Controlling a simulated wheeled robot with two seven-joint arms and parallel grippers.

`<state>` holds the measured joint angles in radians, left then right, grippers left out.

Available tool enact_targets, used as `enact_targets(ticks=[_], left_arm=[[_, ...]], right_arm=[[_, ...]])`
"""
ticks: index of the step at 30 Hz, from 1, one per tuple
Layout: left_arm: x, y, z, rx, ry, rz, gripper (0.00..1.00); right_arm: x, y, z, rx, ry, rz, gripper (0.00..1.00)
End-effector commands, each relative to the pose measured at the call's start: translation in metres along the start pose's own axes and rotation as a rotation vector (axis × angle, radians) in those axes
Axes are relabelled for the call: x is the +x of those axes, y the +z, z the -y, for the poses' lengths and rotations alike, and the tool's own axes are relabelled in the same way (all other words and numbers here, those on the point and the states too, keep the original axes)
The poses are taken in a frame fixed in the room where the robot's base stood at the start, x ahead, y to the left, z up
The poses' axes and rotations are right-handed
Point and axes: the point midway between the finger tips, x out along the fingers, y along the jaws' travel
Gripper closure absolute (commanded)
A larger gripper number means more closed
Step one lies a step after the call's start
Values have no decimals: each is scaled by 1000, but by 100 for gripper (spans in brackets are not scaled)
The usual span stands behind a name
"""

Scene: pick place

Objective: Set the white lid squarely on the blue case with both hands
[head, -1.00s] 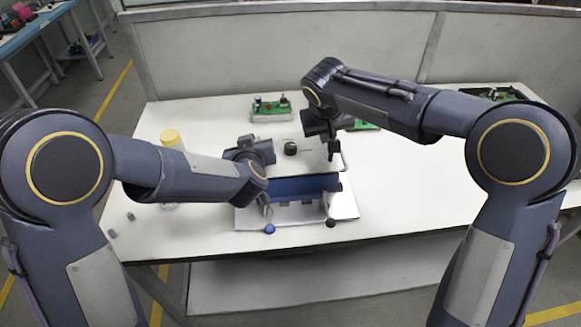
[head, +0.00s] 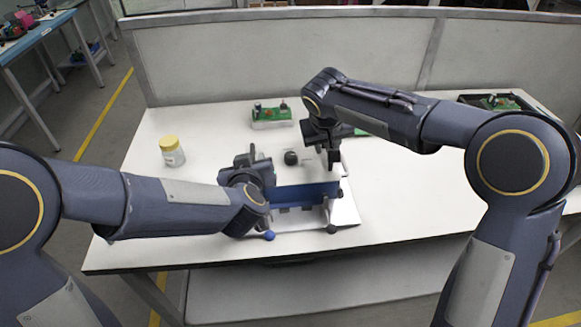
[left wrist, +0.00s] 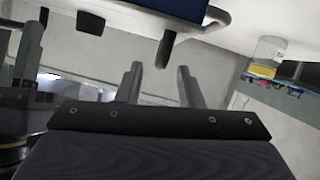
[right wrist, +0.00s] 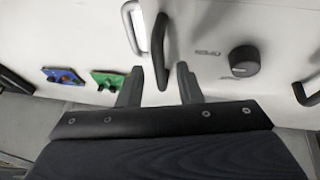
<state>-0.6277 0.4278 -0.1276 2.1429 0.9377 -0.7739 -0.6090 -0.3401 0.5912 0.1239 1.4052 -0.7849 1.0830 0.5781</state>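The blue case (head: 305,191) stands near the table's front edge. The white lid (head: 312,165), with a black knob (head: 291,158), shows just behind and above the case's blue wall; I cannot tell whether they touch. In the right wrist view the knob (right wrist: 243,60) and a dark upright handle (right wrist: 163,35) show. My right gripper (right wrist: 159,72) is open, its fingers either side of that handle with gaps. My left gripper (left wrist: 160,72) is open, a dark bar (left wrist: 166,50) between its fingers, just short of the case (left wrist: 180,7). In the head view its fingertips are hidden.
A green circuit board (head: 271,114) sits behind the lid, and a black tray (head: 497,102) at the back right. A grey partition (head: 280,55) closes the back.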

Motion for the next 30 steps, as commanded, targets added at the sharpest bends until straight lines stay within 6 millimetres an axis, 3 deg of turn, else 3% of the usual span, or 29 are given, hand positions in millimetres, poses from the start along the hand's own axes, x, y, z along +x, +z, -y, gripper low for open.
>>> enact_targets(ticks=[6, 14, 30], left_arm=[[-43, -1, -1, -1, 3, -3, 66], [-61, 0, 0, 0, 0, -1, 66], [-61, 0, 0, 0, -1, 0, 66]], right_arm=[[0, 0, 0, 0, 0, 0, 68], [-5, 0, 0, 0, -1, -2, 68], [-103, -1, 0, 0, -1, -3, 68]])
